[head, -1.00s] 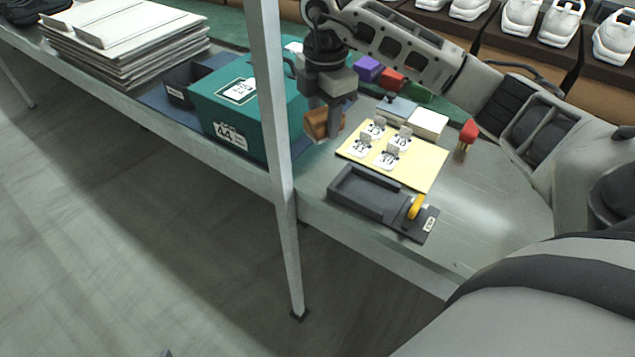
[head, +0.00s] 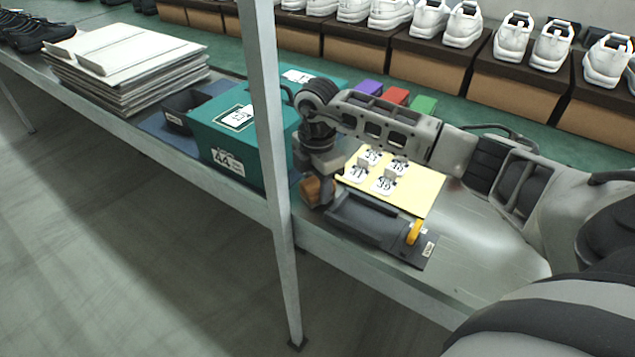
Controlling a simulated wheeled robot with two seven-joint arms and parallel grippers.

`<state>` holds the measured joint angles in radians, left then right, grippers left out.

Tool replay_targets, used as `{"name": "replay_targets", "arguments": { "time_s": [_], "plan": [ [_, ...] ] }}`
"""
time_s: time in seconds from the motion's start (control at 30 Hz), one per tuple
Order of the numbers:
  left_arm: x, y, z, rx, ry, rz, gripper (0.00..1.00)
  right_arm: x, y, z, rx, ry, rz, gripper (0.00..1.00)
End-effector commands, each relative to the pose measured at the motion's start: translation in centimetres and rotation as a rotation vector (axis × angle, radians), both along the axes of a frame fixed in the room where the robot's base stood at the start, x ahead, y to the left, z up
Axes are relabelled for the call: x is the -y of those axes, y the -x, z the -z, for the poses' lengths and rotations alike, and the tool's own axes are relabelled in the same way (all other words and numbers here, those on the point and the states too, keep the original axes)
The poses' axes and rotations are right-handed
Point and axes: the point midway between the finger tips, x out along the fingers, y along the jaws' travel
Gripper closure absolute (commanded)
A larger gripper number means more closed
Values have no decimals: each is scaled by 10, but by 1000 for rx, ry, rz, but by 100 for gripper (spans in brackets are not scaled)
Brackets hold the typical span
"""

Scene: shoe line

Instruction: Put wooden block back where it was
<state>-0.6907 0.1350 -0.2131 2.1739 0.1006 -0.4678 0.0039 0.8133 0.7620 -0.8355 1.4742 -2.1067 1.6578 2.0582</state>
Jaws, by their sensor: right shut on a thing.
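The wooden block (head: 312,190) is brown and held in my right gripper (head: 318,192), which is shut on it. The block is low over the near left part of the work table, between the teal box and the dark grey tray. I cannot tell whether it touches the table. The dark grey tray (head: 370,222) with a yellow knob (head: 414,231) lies just right of the gripper, and part of its left end is hidden behind the gripper. My left gripper is not in view.
A teal box (head: 222,165) labelled 44 stands left, behind a grey post (head: 266,130). A yellow mat (head: 424,188) with white numbered tags lies behind the tray. Purple (head: 369,87), red (head: 396,96) and green (head: 423,104) blocks stand farther back. The table's right part is clear.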

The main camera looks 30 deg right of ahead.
Motion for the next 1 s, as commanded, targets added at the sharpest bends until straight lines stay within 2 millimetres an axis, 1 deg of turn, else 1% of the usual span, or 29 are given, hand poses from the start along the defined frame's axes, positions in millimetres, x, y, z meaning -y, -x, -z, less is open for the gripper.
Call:
{"name": "replay_targets", "arguments": {
  "time_s": [0.13,0.17,0.43,0.57,0.67,0.9,1.0],
  "plan": [
    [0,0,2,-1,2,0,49,0,0,4,0,0,1,77],
    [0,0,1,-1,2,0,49,0,0,3,0,0,0,50],
    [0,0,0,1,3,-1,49,0,0,2,0,0,0,49],
    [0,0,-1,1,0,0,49,0,-1,-5,2,-1,1,49],
    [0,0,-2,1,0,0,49,0,-1,-20,4,-2,0,49],
    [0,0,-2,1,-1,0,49,0,-1,-72,5,0,0,49],
    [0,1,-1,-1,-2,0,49,0,-1,-92,5,-1,1,49]
  ]
}}
